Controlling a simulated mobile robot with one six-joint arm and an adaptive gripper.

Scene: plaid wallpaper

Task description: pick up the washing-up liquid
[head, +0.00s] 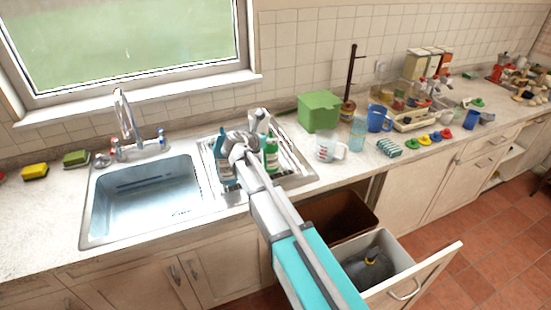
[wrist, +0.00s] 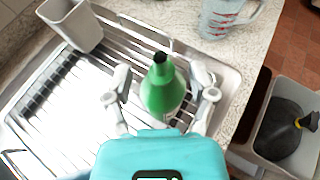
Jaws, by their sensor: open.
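The washing-up liquid looks to be the green bottle (wrist: 162,92) with a black cap. It stands on the metal draining board (wrist: 75,125) in the wrist view. In the head view the green bottle (head: 271,157) shows just right of my gripper (head: 243,147), partly hidden by it. In the wrist view my gripper (wrist: 161,78) is open, with one finger on each side of the bottle. Gaps show between the fingers and the bottle. The bottle's lower part is hidden by the gripper body.
A grey-white container (wrist: 76,24) stands on the draining board. A measuring jug (head: 329,149) stands right of the board. The sink (head: 150,198) lies left. An open drawer with bins (head: 375,262) is below the counter.

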